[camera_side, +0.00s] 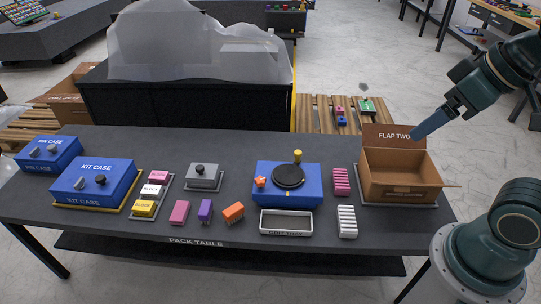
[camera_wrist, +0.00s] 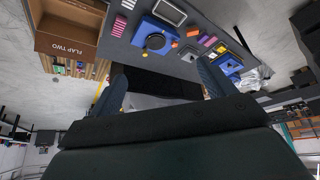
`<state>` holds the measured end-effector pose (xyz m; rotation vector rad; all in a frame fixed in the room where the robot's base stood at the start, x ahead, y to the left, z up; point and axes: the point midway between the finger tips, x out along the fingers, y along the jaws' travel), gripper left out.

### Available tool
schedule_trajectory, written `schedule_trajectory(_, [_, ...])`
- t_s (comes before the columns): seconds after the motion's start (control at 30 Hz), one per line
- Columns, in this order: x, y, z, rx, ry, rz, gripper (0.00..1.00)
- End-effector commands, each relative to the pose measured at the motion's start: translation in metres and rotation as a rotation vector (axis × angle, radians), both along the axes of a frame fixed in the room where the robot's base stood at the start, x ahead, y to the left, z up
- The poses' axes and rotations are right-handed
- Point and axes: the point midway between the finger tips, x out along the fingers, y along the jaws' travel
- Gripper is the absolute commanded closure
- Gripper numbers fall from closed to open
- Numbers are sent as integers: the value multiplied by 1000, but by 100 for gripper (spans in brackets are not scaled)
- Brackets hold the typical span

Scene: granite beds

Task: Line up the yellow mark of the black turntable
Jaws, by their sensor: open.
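The black turntable (camera_side: 288,176) is a round disc on top of a blue box (camera_side: 290,196) at the middle right of the pack table. A yellow knob (camera_side: 297,155) stands at its back edge and an orange knob (camera_side: 260,182) at its left. I cannot make out a separate yellow mark on the disc. In the wrist view the turntable (camera_wrist: 155,42) appears upside down, near the top. My gripper (camera_side: 418,132) is raised at the right, by the open carton's flap, well away from the turntable. In the wrist view my gripper (camera_wrist: 160,80) has its fingers apart with nothing between.
The open carton (camera_side: 400,185) stands right of the turntable. A pink ribbed block (camera_side: 341,182), a white ribbed block (camera_side: 347,222) and a grey tray (camera_side: 286,222) lie near the blue box. Left are a grey box (camera_side: 204,177), loose blocks and the kit case (camera_side: 95,184).

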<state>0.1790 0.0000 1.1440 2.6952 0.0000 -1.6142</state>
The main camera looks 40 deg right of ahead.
Motion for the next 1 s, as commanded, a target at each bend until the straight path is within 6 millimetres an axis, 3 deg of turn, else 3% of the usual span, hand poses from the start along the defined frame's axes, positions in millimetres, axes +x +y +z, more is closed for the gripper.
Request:
schedule_trajectory(0.03, [0,0,0,0,0,0,29])
schedule_trajectory(0.17, [3,0,2,-1,3,0,52])
schedule_trajectory(0.47, [36,-4,16,-10,42,2,52])
schedule_trajectory(0.7, [85,-11,27,-20,94,6,52])
schedule_trajectory(1.0, [150,-22,26,-30,157,13,52])
